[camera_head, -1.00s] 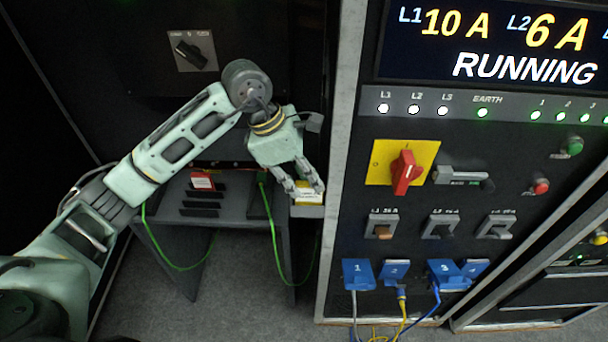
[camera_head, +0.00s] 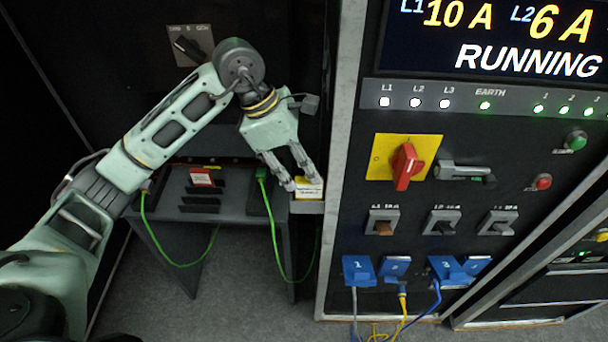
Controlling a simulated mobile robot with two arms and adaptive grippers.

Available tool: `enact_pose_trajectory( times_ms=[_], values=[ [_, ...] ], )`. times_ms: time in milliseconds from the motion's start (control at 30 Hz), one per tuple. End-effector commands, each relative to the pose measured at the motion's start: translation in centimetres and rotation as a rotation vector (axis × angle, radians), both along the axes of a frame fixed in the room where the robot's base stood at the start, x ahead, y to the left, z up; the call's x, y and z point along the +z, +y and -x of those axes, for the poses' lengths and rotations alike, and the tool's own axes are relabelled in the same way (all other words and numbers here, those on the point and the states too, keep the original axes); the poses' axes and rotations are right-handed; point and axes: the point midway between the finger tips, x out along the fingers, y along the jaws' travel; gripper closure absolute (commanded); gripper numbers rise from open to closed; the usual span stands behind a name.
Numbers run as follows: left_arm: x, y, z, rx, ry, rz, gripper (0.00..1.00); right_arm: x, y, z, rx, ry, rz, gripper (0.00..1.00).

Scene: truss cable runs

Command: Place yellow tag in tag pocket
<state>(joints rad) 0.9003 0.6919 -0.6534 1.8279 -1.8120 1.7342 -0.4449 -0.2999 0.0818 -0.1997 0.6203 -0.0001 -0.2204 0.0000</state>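A yellow tag (camera_head: 308,191) with a pale lower face is at a small grey ledge (camera_head: 308,208) on the left side of the cabinet. My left gripper (camera_head: 302,184) points down at it, with its two fingers spread about as wide as the tag. One finger is at the tag's left edge and the other overlaps its upper right. I cannot tell whether the fingers press on it, or whether the ledge is the tag pocket. My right gripper is not in view.
A dark table (camera_head: 230,210) left of the ledge carries a red tag (camera_head: 201,177) among black slots. Green cables (camera_head: 272,225) hang from it. The cabinet has a red rotary switch (camera_head: 405,166) and several blue plugs (camera_head: 358,270).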

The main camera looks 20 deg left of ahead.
Motion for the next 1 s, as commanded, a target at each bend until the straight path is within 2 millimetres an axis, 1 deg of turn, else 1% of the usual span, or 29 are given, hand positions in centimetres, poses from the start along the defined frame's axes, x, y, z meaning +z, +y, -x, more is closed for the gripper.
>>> enact_pose_trajectory(
  times_ms=[33,100,300,433,600,1000],
  values=[
    [0.7,0.5,-0.1,0.002,-0.007,-0.002,0.68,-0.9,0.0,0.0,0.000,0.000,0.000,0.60],
    [2.2,1.1,0.2,0.002,-0.007,-0.002,0.68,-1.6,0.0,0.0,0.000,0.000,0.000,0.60],
    [6.1,2.5,0.6,0.001,-0.005,0.000,0.68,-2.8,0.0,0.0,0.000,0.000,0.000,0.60],
    [7.8,3.2,0.8,0.001,-0.002,-0.001,0.68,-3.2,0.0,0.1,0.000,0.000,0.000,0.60],
    [8.8,3.5,1.0,0.001,0.000,0.000,0.68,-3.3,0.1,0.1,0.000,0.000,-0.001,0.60],
    [8.9,3.6,1.0,0.001,0.001,0.000,0.68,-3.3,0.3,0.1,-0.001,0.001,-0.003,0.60]
  ],
)
